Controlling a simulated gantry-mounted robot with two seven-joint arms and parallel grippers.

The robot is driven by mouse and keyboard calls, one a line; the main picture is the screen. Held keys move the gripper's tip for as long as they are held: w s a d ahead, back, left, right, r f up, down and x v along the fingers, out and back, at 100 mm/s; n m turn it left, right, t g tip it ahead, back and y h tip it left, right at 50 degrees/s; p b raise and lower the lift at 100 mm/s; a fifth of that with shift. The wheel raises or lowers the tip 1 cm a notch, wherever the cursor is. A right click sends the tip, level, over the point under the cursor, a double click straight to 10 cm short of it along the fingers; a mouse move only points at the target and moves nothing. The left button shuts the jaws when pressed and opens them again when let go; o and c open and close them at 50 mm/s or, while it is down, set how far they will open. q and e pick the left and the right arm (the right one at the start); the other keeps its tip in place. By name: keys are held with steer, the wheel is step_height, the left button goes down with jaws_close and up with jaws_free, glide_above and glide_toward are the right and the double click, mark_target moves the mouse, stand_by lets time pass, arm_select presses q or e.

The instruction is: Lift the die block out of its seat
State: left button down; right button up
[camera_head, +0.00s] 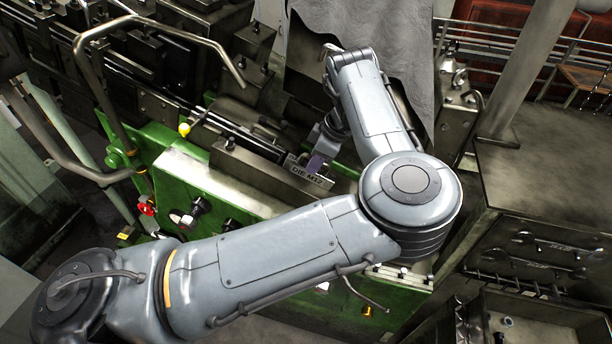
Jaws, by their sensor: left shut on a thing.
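The die block (301,171) is a grey metal block with a "DIE M12" label on its front face, near the middle of the head view. My left gripper (316,160) reaches down to it from above and is shut on it at its right part. The fingers cover part of the block, and my arm hides some of the area to its right. The seat under the block is not clearly seen, so I cannot tell whether the block still touches it. My right gripper is not in view.
The green machine bed (240,195) lies in front, with a long steel rail (235,130) beside the block. A bent tube handle (165,28) stands at upper left. A grey sheet (385,35) hangs behind. A bench with wrenches (545,243) is at right.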

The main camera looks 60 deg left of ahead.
arm_select(q)
steer(key=shift+p+v, duration=1.1)
steer(key=shift+v, duration=0.55)
steer(key=s+d+r+t+h+b, duration=0.2)
steer(key=s+d+r+t+h, duration=0.1)
steer(key=s+d+r, duration=0.2)
steer(key=shift+s+d, duration=0.9)
steer(key=shift+d, duration=0.25)
stand_by(0.5)
